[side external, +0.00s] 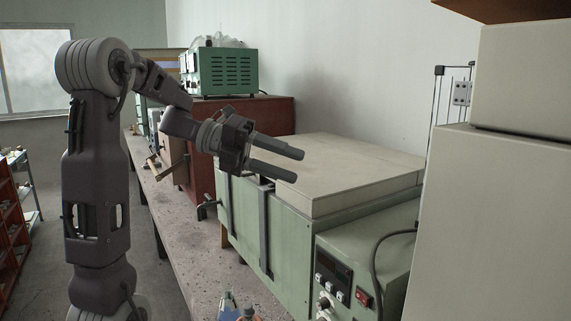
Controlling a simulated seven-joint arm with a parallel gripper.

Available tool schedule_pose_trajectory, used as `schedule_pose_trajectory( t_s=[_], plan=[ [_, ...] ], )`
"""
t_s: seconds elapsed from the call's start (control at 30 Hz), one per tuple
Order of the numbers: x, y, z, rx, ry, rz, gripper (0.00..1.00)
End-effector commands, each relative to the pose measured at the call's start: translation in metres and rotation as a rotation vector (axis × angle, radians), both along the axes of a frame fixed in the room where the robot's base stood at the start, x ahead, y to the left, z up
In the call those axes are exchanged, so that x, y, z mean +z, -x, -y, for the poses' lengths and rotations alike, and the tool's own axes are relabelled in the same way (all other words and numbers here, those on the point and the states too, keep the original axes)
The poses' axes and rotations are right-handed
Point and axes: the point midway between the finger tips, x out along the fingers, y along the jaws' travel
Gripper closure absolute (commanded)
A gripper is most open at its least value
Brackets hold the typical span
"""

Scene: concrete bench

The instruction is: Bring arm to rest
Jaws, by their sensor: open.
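My gripper (288,163) is in the middle of the side external view. Its two fingers point right and stand apart, with nothing between them. In the picture it overlaps the left front edge of the pale lid (358,172) on the green bench machine (262,222). I cannot tell how far the fingers are from the lid. My arm rises at the left, bends at the top and reaches down to the right.
A green vented box (228,72) sits on a dark red cabinet (245,120) behind my gripper. A control panel (335,283) is at the machine's front. Large beige boxes (500,210) block the right side. Small items (236,308) lie at the bottom edge of the concrete bench (190,225).

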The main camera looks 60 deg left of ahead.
Motion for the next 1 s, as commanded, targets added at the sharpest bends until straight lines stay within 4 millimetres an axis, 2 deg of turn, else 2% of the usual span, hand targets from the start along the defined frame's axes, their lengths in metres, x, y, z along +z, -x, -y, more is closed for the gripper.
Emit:
schedule_pose_trajectory(
  t_s=[0.23,0.33,0.37,0.4,0.47,0.5,0.57,0.63,0.67,0.73,0.8,0.9,1.0],
  plan=[
    [0.0,0.0,0.0,0.001,0.0,0.0,0.58],
    [0.011,-0.016,0.004,0.075,0.017,0.032,0.58],
    [0.019,-0.026,0.006,0.131,0.034,0.054,0.58],
    [0.035,-0.042,0.009,0.233,0.077,0.087,0.58],
    [0.062,-0.062,0.009,0.429,0.194,0.13,0.58],
    [0.077,-0.067,0.006,0.571,0.305,0.14,0.58],
    [0.087,-0.062,-0.001,0.778,0.499,0.115,0.58],
    [0.075,-0.041,-0.006,1.004,0.744,0.019,0.58],
    [0.063,-0.027,-0.006,1.095,0.85,-0.045,0.58],
    [0.019,0.013,0.007,1.297,1.079,-0.251,0.58],
    [-0.028,0.057,0.032,1.46,1.237,-0.483,0.58],
    [-0.076,0.113,0.07,1.62,1.342,-0.776,0.58],
    [-0.104,0.156,0.101,1.721,1.367,-0.992,0.58]
  ],
)
